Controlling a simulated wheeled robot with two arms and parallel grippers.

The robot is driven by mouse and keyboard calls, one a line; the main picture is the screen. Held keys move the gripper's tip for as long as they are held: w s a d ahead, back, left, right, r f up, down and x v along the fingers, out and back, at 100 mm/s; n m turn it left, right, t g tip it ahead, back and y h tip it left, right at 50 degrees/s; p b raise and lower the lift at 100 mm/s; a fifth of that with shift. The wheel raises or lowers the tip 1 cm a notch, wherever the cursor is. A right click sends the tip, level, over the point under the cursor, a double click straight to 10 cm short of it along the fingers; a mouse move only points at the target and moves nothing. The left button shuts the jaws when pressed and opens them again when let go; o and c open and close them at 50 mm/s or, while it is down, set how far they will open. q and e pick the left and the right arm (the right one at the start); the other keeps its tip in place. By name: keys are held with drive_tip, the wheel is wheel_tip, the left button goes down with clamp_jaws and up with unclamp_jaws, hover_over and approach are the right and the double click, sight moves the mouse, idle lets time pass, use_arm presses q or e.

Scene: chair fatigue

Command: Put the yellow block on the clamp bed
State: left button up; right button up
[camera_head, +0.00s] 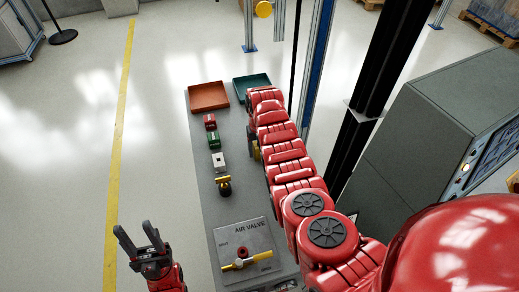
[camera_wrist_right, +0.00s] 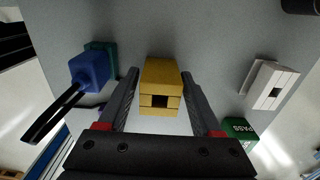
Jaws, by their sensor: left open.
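The yellow block (camera_wrist_right: 161,80) lies between the fingertips of my right gripper (camera_wrist_right: 162,80) in the right wrist view, with a dark square hole in its near face. The fingertips are very close to its sides; contact is not clear. A blue and green device with a black lever (camera_wrist_right: 88,70), apparently the clamp, stands left of the block. No clamp bed can be made out. In the head view, a yellow patch (camera_head: 256,150), perhaps the block, shows beside my right arm, which hides the right gripper. My left gripper (camera_head: 136,234) is open and empty, left of the table.
The narrow grey table (camera_head: 205,205) carries a white block (camera_head: 219,162), a green block (camera_head: 213,139), a red block (camera_head: 210,122) and a black and yellow item (camera_head: 224,186). An orange tray (camera_head: 209,97) and green tray (camera_head: 252,84) sit at the far end, an air valve panel (camera_head: 244,250) at the near end.

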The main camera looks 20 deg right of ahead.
drive_tip(key=shift+o, duration=0.7)
